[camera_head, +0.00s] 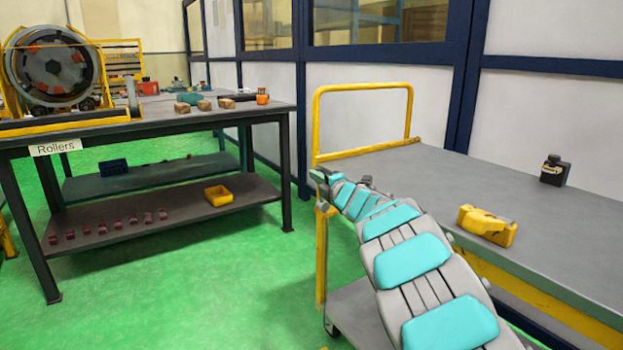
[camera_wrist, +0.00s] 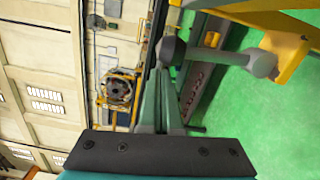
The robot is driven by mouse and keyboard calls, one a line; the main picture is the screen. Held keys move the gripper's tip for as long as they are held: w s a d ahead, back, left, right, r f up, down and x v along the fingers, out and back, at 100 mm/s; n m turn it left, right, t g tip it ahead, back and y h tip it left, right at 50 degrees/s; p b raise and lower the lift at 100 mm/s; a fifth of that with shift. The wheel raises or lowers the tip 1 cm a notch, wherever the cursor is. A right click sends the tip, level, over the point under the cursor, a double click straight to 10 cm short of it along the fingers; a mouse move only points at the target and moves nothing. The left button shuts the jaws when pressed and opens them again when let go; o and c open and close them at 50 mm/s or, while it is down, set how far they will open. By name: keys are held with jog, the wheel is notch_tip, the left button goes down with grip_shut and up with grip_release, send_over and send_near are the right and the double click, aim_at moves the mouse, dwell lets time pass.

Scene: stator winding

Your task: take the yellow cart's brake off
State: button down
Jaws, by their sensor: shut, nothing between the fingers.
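The yellow cart (camera_head: 430,165) stands at the right in the head view, with a grey top and a yellow hoop handle. In the wrist view, a grey lever (camera_wrist: 225,58) with a round knob runs sideways to a hub beside a yellow cart part (camera_wrist: 287,52); it looks like the brake lever. My arm hides part of the cart's corner.
Green floor (camera_head: 230,255) lies clear between bench and cart.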

jog(key=shift+w+d, duration=0.15)
jog(key=shift+d, duration=0.1)
dwell(0.3)
jog(key=s+d+b, duration=0.2)
jog(key=s, duration=0.9)
jog(key=shift+s+r+b, duration=0.25)
jog(key=shift+r+b, duration=0.05)
jog(key=shift+r, duration=0.15)
